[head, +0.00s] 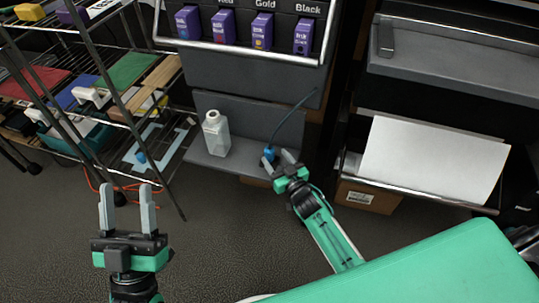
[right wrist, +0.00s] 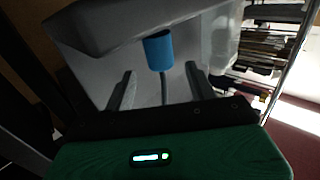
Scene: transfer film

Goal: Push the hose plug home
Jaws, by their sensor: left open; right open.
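The blue hose plug (head: 269,153) is on the end of a dark hose (head: 293,118) that comes down from the right side of the grey machine recess. In the right wrist view the blue plug (right wrist: 158,50) sits ahead of the fingertips, with the hose running back between the fingers. My right gripper (head: 279,158) is open with its fingers close around the plug and hose; I cannot tell whether they touch. The socket is not clearly visible. My left gripper (head: 127,190) is open and empty over the floor at the left.
A translucent white bottle (head: 215,134) stands on the grey shelf (head: 240,168) left of the plug. Purple ink boxes (head: 223,27) line the rack above. A wire shelf (head: 110,90) with supplies stands left. A paper tray (head: 435,160) juts out at right.

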